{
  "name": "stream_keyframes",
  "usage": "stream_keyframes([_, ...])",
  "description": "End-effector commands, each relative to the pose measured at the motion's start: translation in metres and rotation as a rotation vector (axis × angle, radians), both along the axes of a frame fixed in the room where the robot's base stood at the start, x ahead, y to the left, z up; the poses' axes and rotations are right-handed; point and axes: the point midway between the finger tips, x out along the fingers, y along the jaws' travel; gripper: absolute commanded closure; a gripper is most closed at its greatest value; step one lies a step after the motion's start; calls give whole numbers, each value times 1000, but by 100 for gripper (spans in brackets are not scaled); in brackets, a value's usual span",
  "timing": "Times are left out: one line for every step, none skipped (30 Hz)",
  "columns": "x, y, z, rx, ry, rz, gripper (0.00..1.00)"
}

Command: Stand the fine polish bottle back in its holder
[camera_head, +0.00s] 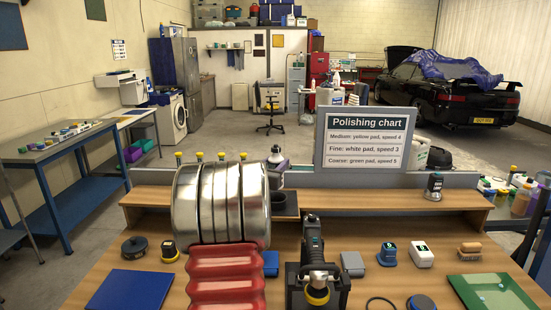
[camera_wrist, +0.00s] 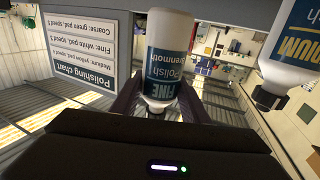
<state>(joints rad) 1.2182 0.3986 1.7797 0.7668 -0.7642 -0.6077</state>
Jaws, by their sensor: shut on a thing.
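The fine polish bottle (camera_wrist: 170,65) is white with a blue and dark label reading "FINE". In the wrist view it stands between the purple fingers of my gripper (camera_wrist: 160,100), which is shut on it. The picture there is upside down. In the head view my gripper (camera_head: 281,166) and the bottle's top (camera_head: 275,152) show just past my arm, above the back shelf. A dark holder-like block (camera_head: 286,204) sits on the shelf below them, partly hidden by my arm. I cannot tell the gap between bottle and holder.
A medium polish bottle (camera_wrist: 290,50) is beside the fine one in the wrist view. The polishing chart (camera_head: 364,140) stands behind the shelf, to the right. A polisher (camera_head: 313,240) rests on the bench; the shelf between is clear.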

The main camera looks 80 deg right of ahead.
Motion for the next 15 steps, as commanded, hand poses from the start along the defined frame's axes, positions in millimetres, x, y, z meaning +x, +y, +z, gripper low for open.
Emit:
stream_keyframes([0,0,-4,0,1,1,86])
stream_keyframes([1,0,-6,0,1,1,86])
stream_keyframes([1,0,-9,0,0,1,86])
stream_keyframes([1,0,-10,-1,0,1,86])
stream_keyframes([1,0,-11,-1,0,1,86])
stream_keyframes([1,0,-13,-2,0,1,86])
stream_keyframes([1,0,-13,-2,0,1,86])
stream_keyframes([1,0,-14,-2,0,1,86])
stream_keyframes([1,0,-15,-2,0,1,86])
stream_keyframes([1,0,-15,-3,-1,1,86])
stream_keyframes([1,0,-15,-3,-1,2,86])
stream_keyframes([1,0,-15,-3,-1,2,86])
stream_keyframes([1,0,-15,-3,-1,2,86])
stream_keyframes([1,0,-15,-3,-1,2,86])
stream_keyframes([1,0,-15,-3,-1,2,86])
